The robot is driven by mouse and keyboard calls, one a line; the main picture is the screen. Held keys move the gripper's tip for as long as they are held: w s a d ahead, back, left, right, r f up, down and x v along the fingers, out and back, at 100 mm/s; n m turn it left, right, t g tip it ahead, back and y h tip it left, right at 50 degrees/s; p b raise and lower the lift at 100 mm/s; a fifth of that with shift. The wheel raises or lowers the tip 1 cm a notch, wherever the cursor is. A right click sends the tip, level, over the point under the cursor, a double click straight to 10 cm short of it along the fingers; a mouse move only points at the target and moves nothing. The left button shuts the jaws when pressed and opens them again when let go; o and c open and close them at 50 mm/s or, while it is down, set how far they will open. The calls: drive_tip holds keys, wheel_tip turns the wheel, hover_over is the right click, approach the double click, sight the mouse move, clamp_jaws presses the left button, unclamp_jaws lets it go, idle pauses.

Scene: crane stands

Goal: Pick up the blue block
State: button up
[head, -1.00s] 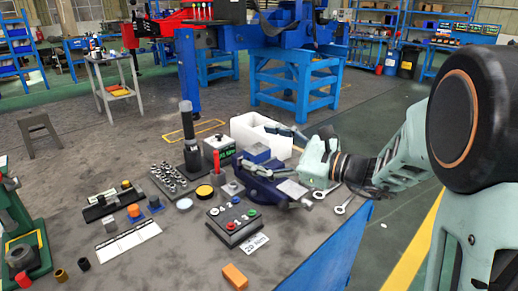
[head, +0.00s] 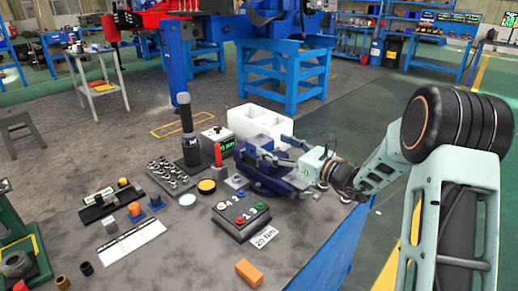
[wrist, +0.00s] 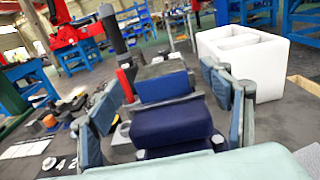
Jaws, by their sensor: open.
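The blue block (head: 259,145) sits in the dark blue vise (head: 266,181) on the grey bench. It also shows in the wrist view (wrist: 163,88), upright behind a grey jaw bar of the vise (wrist: 172,127). My gripper (head: 275,151) is open and reaches in from the right over the vise. In the wrist view my gripper (wrist: 160,98) has one finger on each side of the view, with the block between and ahead of them. The fingers do not appear to touch the block. In the head view they partly hide the vise.
A white open box (head: 259,120) stands behind the vise. A red-handled tool (head: 218,156) and a dark upright cylinder (head: 187,125) stand left. A button box (head: 240,216) and an orange block (head: 249,272) lie in front. The bench edge is at right.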

sight(260, 140)
drive_tip(key=x, duration=0.1)
drive_tip(key=b+x, duration=0.1)
drive_tip(key=x, duration=0.1)
drive_tip(key=f+x, duration=0.1)
drive_tip(key=x, duration=0.1)
drive_tip(key=shift+a, duration=0.25)
drive_tip(key=shift+w+a+r+b, duration=0.1)
drive_tip(key=shift+w+a+b, duration=0.15)
drive_tip(key=shift+w+b, duration=0.05)
drive_tip(key=c, duration=1.5)
drive_tip(key=shift+r, duration=0.15)
drive_tip(key=shift+c, duration=1.2)
